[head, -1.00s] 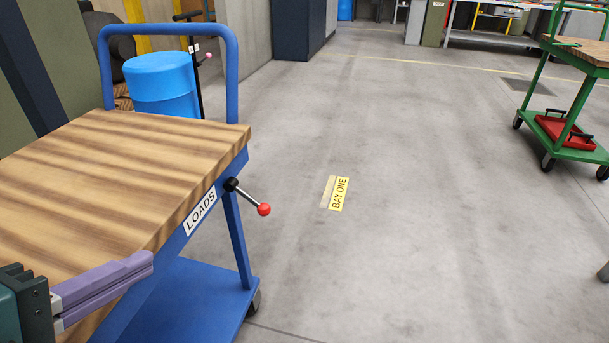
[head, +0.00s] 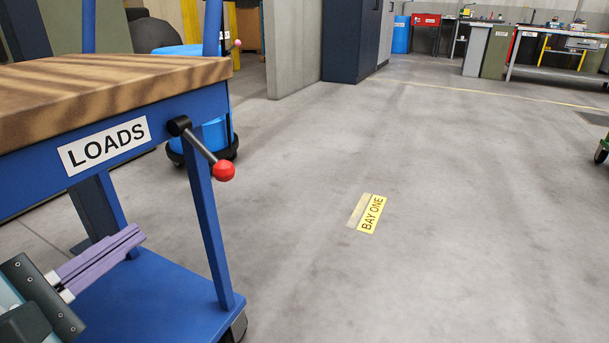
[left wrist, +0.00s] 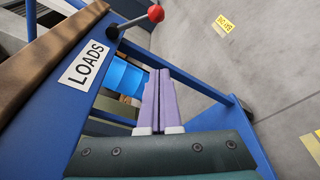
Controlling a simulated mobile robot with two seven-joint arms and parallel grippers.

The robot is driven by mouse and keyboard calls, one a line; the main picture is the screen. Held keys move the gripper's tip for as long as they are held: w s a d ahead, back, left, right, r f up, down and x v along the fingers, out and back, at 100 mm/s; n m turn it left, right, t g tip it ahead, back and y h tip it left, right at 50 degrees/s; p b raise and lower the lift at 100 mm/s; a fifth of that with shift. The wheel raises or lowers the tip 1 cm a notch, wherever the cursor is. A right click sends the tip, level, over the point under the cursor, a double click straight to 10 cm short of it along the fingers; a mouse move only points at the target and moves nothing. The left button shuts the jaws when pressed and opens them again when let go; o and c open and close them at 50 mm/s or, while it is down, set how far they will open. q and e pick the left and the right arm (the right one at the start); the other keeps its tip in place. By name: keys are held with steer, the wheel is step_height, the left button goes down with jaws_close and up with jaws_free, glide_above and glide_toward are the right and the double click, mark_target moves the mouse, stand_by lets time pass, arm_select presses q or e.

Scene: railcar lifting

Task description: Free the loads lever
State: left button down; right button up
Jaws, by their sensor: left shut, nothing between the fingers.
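The loads lever (head: 202,150) is a grey rod with a red ball knob, on a black pivot at the right end of the blue cart's (head: 205,225) side rail, beside the white LOADS label (head: 104,146). It slants down to the right in the head view. It also shows at the top of the left wrist view, where its red knob (left wrist: 156,13) lies beyond my fingers. My left gripper (head: 139,235) has its purple fingers shut and empty, below the label and lower left of the lever, apart from it. The fingers also show in the left wrist view (left wrist: 158,73). My right gripper is not in view.
The cart has a wooden top (head: 110,90) and a blue lower shelf (head: 160,298). A blue drum (head: 214,134) stands behind it. Workbenches (head: 556,62) stand far back.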

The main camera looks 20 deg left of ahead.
arm_select(q)
steer(key=shift+s+a, duration=0.1)
steer(key=shift+s, duration=0.1)
steer(key=shift+w, duration=0.1)
steer(key=w+d+b, duration=0.2)
steer(key=w+b, duration=0.2)
steer(key=w, duration=0.7)
steer(key=shift+w+r, duration=0.2)
steer(key=shift+r, duration=0.15)
step_height(320, 180, up, 10)
steer(key=d+n+g+h+p, duration=0.1)
steer(key=n+h+p, duration=0.3)
steer(key=n+p, duration=0.7)
steer(key=shift+d+n+p, duration=0.3)
steer(key=shift+d+p, duration=0.5)
steer(key=shift+p, duration=2.95)
